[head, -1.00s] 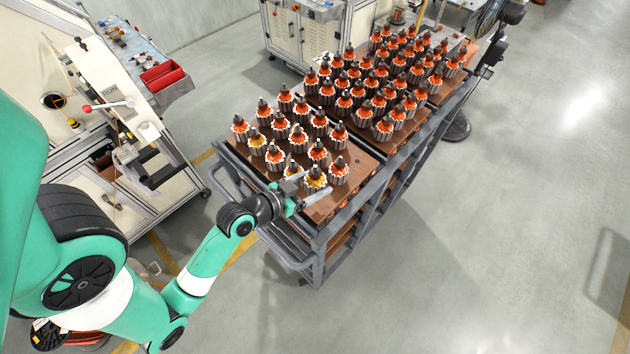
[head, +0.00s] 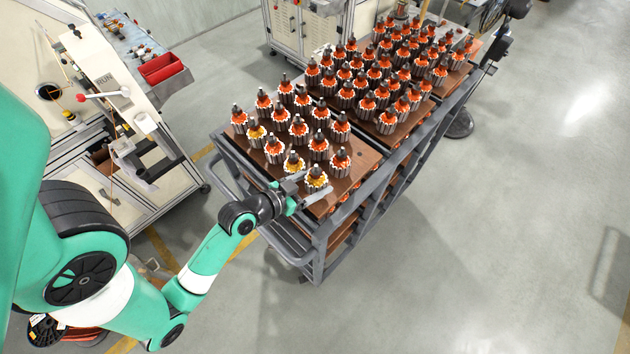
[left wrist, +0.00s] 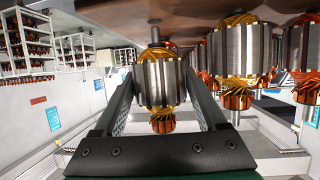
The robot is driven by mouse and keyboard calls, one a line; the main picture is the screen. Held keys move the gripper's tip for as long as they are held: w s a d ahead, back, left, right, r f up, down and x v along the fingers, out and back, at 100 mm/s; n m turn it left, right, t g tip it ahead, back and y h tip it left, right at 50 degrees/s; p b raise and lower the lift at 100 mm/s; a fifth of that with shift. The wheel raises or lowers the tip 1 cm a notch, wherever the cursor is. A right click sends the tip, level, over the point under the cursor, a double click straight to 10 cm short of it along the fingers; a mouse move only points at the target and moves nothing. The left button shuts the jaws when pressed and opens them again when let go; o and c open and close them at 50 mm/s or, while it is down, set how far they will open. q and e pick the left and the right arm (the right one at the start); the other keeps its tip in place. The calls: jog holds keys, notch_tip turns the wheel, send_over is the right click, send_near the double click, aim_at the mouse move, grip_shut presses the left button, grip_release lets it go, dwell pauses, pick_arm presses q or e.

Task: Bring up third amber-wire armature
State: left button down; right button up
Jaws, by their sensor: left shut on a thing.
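My left gripper (head: 308,188) is at the near corner of the cart's top, shut on an amber-wire armature (head: 317,179). In the left wrist view, the held armature (left wrist: 160,82) sits between the two fingers (left wrist: 162,108), its steel core flanked by amber windings. I cannot tell whether it is clear of its board. A second amber-wire armature (head: 294,162) stands just behind it and also shows in the left wrist view (left wrist: 238,55). A third amber-wire armature (head: 257,133) stands farther left among orange-wire ones. My right gripper is not in view.
The cart (head: 330,240) carries brown boards (head: 362,160) with many orange-wire armatures (head: 341,160) close beside the gripper. A machine bench (head: 110,75) with a red bin (head: 161,68) stands at the left. The floor right of the cart is mostly clear.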

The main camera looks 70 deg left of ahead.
pick_arm(q)
jog(key=shift+f+b, duration=1)
jog(key=shift+f, duration=0.15)
dwell(1.0)
jog(key=shift+c, duration=0.8)
grip_release()
jog(key=shift+o, duration=0.8)
jog(key=shift+f, duration=0.15)
jog(key=shift+s, duration=0.15)
jog(key=v, duration=1.1)
jog(key=shift+r, duration=0.25)
